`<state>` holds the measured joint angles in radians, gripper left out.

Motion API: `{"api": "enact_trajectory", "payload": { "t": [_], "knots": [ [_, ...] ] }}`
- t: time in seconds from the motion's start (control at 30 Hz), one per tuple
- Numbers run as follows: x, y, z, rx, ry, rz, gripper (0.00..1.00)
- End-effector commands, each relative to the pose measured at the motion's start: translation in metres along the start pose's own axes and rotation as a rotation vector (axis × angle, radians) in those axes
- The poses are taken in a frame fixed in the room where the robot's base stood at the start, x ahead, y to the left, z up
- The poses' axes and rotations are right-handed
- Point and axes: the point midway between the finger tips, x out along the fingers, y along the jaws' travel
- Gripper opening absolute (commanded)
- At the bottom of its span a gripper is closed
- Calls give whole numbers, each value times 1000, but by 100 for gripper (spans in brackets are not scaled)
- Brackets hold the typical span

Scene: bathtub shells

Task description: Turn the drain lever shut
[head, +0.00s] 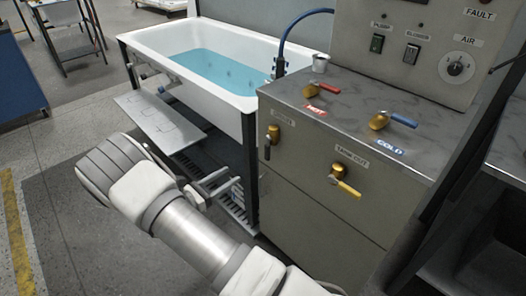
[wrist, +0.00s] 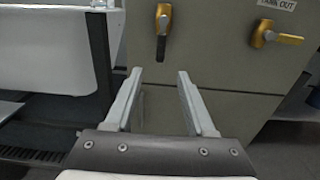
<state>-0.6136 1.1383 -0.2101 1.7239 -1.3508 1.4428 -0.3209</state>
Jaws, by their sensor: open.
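The drain lever (head: 268,146) is a dark handle on a brass valve, on the left of the cabinet's front face. Its label above is small and hard to read. The handle points down. In the wrist view the lever (wrist: 161,46) hangs just beyond and above my fingertips. My gripper (wrist: 159,76) is open and empty, with its fingers apart and not touching the lever. In the head view my gripper (head: 213,186) is left of and below the lever, beside the tub's stand.
The tank out lever (head: 345,187) is yellow and sits right of the drain lever. Red hot (head: 317,89) and blue cold (head: 402,119) levers are on the cabinet top (head: 350,97). The white tub (head: 165,42) holds blue water. A tub leg (wrist: 100,50) stands left of my fingers.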

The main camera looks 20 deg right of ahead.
Motion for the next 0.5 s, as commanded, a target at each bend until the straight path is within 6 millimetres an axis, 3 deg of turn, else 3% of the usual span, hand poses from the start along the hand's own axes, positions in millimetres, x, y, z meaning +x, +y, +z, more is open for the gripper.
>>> {"api": "enact_trajectory", "payload": {
  "t": [0.17, 0.5],
  "knots": [
    [28, -2, -1, 1, 1, -6, 55],
    [103, -2, -2, 3, 1, -8, 55]
  ]
}}
